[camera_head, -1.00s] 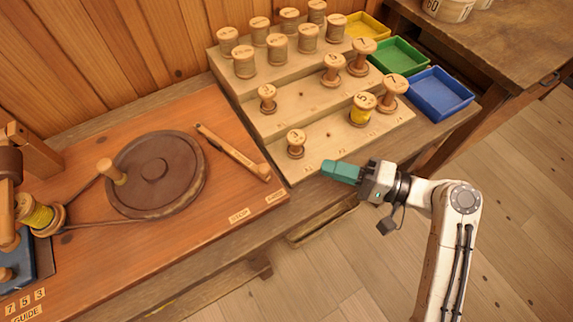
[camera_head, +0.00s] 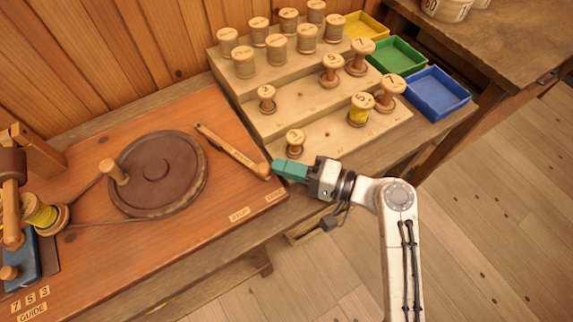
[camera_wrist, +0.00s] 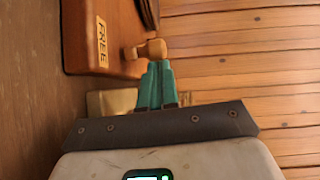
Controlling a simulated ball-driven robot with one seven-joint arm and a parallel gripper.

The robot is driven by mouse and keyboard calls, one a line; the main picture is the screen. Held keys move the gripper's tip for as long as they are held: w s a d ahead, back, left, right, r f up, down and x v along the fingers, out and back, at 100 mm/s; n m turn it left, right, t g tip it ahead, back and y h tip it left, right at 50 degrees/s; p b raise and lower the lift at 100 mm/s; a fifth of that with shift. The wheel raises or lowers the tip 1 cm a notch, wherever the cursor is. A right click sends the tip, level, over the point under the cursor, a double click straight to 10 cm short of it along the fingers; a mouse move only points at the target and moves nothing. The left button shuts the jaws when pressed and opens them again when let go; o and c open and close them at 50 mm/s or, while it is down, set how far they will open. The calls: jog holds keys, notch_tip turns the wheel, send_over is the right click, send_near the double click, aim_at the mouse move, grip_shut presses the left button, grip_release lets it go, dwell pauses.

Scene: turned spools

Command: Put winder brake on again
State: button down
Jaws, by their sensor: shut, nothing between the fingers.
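The winder brake is a long wooden lever (camera_head: 228,147) on the reddish winder board, right of the dark wheel (camera_head: 158,172). Its knob end (camera_head: 262,170) lies near the board's right edge, nearer the FREE label (camera_head: 275,197) than the STOP label (camera_head: 239,214). In the wrist view the knob (camera_wrist: 150,48) shows just beyond my fingertips, with the FREE label (camera_wrist: 102,41) to its left. My gripper (camera_head: 277,167) has teal fingers, shut and empty, at the right side of the knob. I cannot tell whether they touch it. The fingers also show in the wrist view (camera_wrist: 157,72).
A stepped rack (camera_head: 305,95) of several spools stands right of the board; one small spool (camera_head: 294,144) is close beyond my gripper. Yellow (camera_head: 362,27), green (camera_head: 398,56) and blue (camera_head: 437,91) trays stand at its right. A yellow-thread spool (camera_head: 40,214) sits left of the wheel.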

jog(key=s+a+p, duration=0.1)
jog(key=s+a, duration=0.2)
jog(key=s+a+p, duration=0.2)
jog(key=s+a, duration=0.1)
jog(key=s, duration=0.1)
jog(key=shift+s+a, duration=0.2)
jog(key=shift+s, duration=0.05)
